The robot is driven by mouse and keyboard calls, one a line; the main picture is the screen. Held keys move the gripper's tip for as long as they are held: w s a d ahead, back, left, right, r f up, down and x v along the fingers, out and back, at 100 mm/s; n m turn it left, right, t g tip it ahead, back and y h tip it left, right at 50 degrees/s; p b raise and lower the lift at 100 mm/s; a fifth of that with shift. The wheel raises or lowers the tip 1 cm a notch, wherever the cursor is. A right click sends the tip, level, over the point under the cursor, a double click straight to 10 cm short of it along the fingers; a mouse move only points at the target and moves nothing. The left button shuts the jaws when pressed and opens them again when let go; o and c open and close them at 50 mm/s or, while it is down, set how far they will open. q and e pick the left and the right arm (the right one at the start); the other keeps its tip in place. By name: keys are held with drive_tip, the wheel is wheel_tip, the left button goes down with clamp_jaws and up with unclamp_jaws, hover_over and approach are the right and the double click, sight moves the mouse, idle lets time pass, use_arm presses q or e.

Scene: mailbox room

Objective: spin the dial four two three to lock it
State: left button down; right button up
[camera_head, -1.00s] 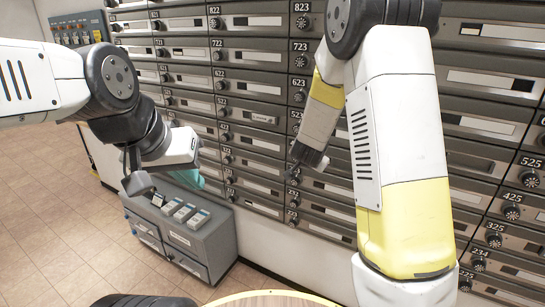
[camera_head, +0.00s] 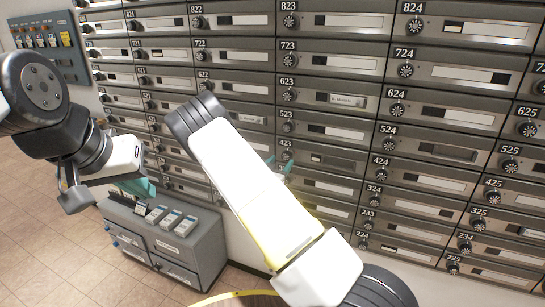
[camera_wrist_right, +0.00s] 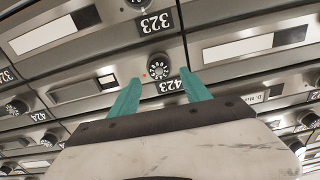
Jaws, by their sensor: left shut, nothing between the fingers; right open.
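The dial of mailbox 423 (camera_wrist_right: 157,66) is a round black knob with white marks, beside the label 423 in the right wrist view, which shows the labels upside down. A small red dot shows beside it. My left gripper (camera_head: 138,187) is shut and empty, above the grey cabinet.
Rows of grey mailboxes with similar dials fill the wall. Mailbox 323 (camera_wrist_right: 155,22) neighbours 423. A grey cabinet (camera_head: 165,245) with several small boxes on top stands at lower left. A switch panel (camera_head: 45,45) hangs at upper left. The tiled floor at left is clear.

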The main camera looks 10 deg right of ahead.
sight(286, 156)
drive_tip(key=shift+x, duration=1.7)
drive_tip(key=shift+c, duration=0.5)
clamp_jaws()
